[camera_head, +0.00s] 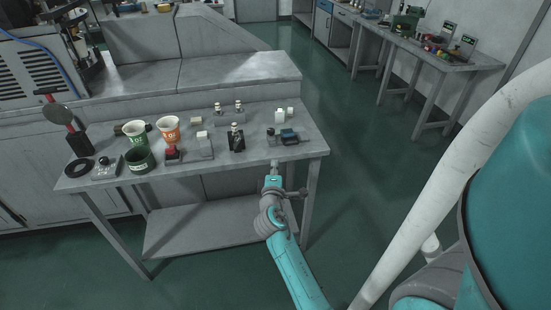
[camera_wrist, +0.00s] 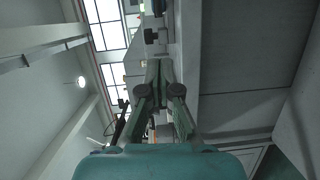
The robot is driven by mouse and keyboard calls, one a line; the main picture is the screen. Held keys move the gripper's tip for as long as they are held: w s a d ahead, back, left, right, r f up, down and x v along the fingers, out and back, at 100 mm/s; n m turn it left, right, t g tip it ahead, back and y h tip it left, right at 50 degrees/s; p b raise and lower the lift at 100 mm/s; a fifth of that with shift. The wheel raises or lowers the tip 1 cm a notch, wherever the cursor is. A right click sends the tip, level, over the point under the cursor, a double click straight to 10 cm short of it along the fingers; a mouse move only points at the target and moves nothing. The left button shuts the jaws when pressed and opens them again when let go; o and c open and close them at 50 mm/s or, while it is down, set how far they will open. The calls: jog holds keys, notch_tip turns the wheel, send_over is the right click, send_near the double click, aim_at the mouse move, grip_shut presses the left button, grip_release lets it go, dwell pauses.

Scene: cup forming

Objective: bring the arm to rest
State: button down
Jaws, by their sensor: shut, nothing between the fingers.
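My gripper (camera_head: 275,166) is at the end of my teal arm, at the front edge of the grey table (camera_head: 300,150), toward its right end. It is shut and holds nothing. In the wrist view its two dark fingers (camera_wrist: 160,66) come together in the middle of the picture. The wrist camera looks at windows, wall and part of the table, tilted sideways. I cannot tell whether the gripper touches the table edge.
On the table stand a green-and-white cup (camera_head: 135,131), an orange cup (camera_head: 170,130), a dark green cup (camera_head: 140,159), a black ring (camera_head: 78,168) and a small dark-and-teal device (camera_head: 288,136) just behind my gripper.

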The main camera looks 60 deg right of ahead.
jog(key=shift+v, duration=1.75)
